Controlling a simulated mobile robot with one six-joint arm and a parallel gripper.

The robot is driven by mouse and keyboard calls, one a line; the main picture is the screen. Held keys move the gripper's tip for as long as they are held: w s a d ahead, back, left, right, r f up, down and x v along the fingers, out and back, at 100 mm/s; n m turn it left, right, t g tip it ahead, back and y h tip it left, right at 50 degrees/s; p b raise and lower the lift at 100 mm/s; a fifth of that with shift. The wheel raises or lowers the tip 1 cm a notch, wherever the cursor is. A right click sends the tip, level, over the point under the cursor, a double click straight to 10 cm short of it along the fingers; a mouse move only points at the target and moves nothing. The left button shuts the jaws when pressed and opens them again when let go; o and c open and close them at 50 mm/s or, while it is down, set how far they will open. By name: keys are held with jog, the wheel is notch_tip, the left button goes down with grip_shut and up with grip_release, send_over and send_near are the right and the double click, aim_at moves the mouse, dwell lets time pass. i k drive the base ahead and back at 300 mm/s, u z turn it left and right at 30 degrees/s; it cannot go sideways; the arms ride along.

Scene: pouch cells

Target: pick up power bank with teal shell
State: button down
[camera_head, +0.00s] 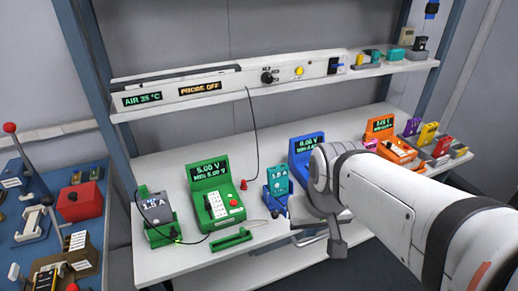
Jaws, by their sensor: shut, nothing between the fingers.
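A teal-shelled block with a small display (278,181) stands upright in a blue holder (276,203) on the bench, left of the blue meter (303,160). It looks like a power bank. Other small teal items are on the upper shelf: a block (395,54) at the right and a smaller piece (374,56) beside it. I cannot tell whether either is a power bank. My gripper (338,245) is shut and empty, in front of the blue meter near the bench's front edge, right of the teal-shelled block and apart from it. My arm hides part of the bench on the right.
A green meter (216,194) and a grey block (156,208) in a green holder stand at left. An orange meter (388,140) and several coloured blocks (427,134) are at right. A cable hangs from the shelf (230,94). Bare bench (185,262) shows at front left.

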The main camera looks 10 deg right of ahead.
aim_at(278, 174)
jog(key=z, duration=0.05)
jog(key=k, duration=0.1)
jog(key=u, duration=0.05)
jog(key=i, duration=0.4)
jog(key=z, duration=1)
jog(key=k, duration=0.85)
jog(key=u, duration=0.35)
jog(key=i, duration=1)
